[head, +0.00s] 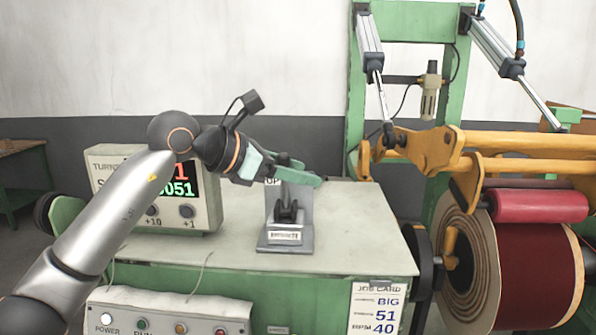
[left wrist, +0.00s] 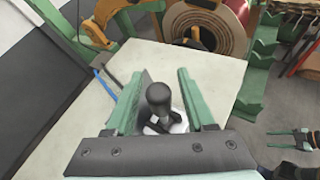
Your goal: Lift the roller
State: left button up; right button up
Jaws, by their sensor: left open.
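The red roller (head: 540,206) lies at the right in the head view, held below the yellow arm (head: 520,142) and right at the top of the large wound coil (head: 535,265). A lever box (head: 287,237) with an "UP" label stands on the table. My left gripper (head: 306,176) is at the top of this box. In the left wrist view, the lever's black knob (left wrist: 158,97) stands between the two open green fingers, with gaps on both sides. A green-fingered gripper (left wrist: 292,140), which looks like my right one, shows at the right edge there; its opening is unclear.
A counter box (head: 150,190) with red and green digits stands left on the table (head: 350,215). A button panel (head: 165,315) and a job card (head: 375,308) are at the front. The green frame (head: 357,95) with cylinders rises behind. The table right of the lever box is clear.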

pick_arm(q)
jog(key=b+v, duration=0.3)
jog(key=v, duration=0.9)
jog(key=shift+a+r, duration=0.15)
jog(key=shift+s, duration=0.1)
